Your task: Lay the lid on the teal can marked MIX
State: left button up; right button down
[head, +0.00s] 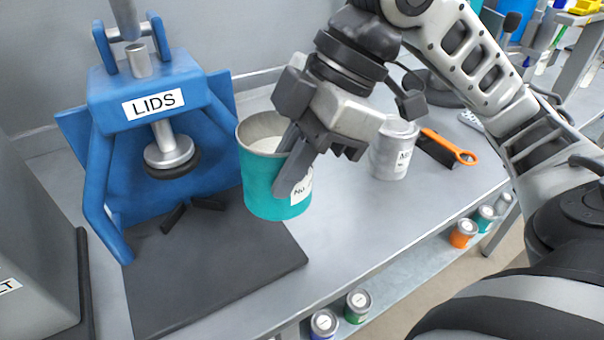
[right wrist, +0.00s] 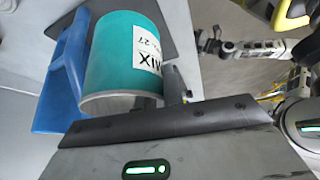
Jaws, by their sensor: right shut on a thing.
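The teal can (head: 262,180) is upright and open-topped, with a pale inside. It hangs above the dark mat, in front of the blue stand. My right gripper (head: 290,165) is shut on its rim and wall at the right side. In the head view the gripper partly covers this label. I cannot make out a loose lid in either view. My left gripper does not show in the head view.
A blue press stand (head: 145,95) labelled LIDS has a round metal plunger (head: 169,150). A dark mat (head: 200,275) lies before it, with small dark pieces. A silver labelled can (head: 394,152) and an orange-handled tool (head: 447,146) lie right. Small cans stand on a lower shelf.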

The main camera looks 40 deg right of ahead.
jog(key=shift+w, duration=0.3)
jog(key=d, duration=0.1)
jog(key=w+d+f+b, duration=0.1)
jog(key=d+f+b, duration=0.1)
jog(key=shift+w+d+f, duration=0.15)
jog(key=shift+w+d, duration=0.1)
jog(key=shift+d, duration=0.1)
jog(key=w+d+f+b, duration=0.1)
jog(key=d+f+b, duration=0.1)
jog(key=d+f, duration=0.1)
jog(key=w+d+f+b, duration=0.1)
jog(key=d+f+b, duration=0.1)
jog(key=d+f, duration=0.1)
jog(key=w+d+f+b, duration=0.1)
jog(key=d+f+b, duration=0.1)
jog(key=d+f, duration=0.1)
jog(key=shift+w+d+f, duration=0.15)
jog(key=shift+w+f, duration=0.15)
jog(key=shift+f, duration=0.45)
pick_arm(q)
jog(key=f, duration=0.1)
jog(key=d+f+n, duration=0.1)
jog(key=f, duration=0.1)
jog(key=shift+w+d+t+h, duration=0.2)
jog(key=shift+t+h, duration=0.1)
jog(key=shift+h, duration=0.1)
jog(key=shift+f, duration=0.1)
pick_arm(e)
jog(key=shift+f, duration=0.1)
